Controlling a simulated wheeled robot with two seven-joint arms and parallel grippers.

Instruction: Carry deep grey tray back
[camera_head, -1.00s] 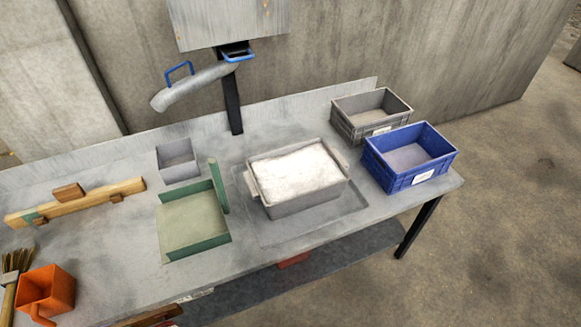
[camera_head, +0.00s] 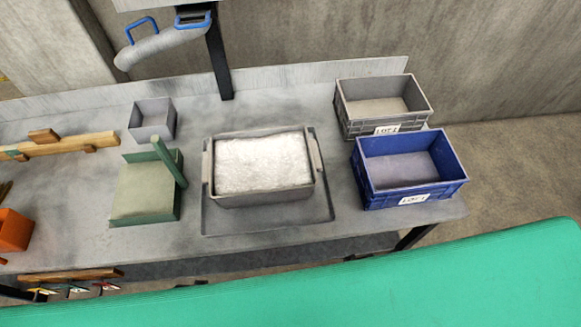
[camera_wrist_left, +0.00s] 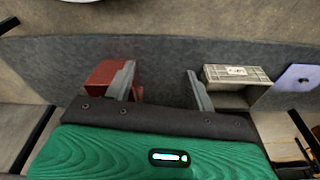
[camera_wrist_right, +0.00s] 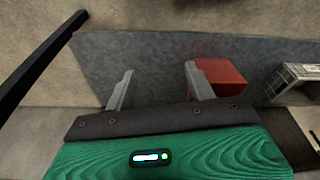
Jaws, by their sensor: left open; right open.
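The deep grey tray (camera_head: 265,199) is filled with white grain and has a handle at each short end. It rests upright on a shallow grey mat-like plate (camera_head: 320,208) on the workbench, in the middle of the head view. Neither gripper shows in the head view. In the left wrist view my left gripper (camera_wrist_left: 160,82) is open and empty. In the right wrist view my right gripper (camera_wrist_right: 157,85) is open and empty. Both wrist views look down at a grey shelf, and the tray is in neither.
A blue crate (camera_head: 368,192) and a grey crate (camera_head: 350,125) stand right of the tray. A green dustpan-like holder (camera_head: 168,211) and a small grey box (camera_head: 152,132) stand left. A metal spout (camera_head: 160,50) hangs behind. A red box (camera_wrist_right: 220,74) lies on the lower shelf (camera_wrist_right: 150,55).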

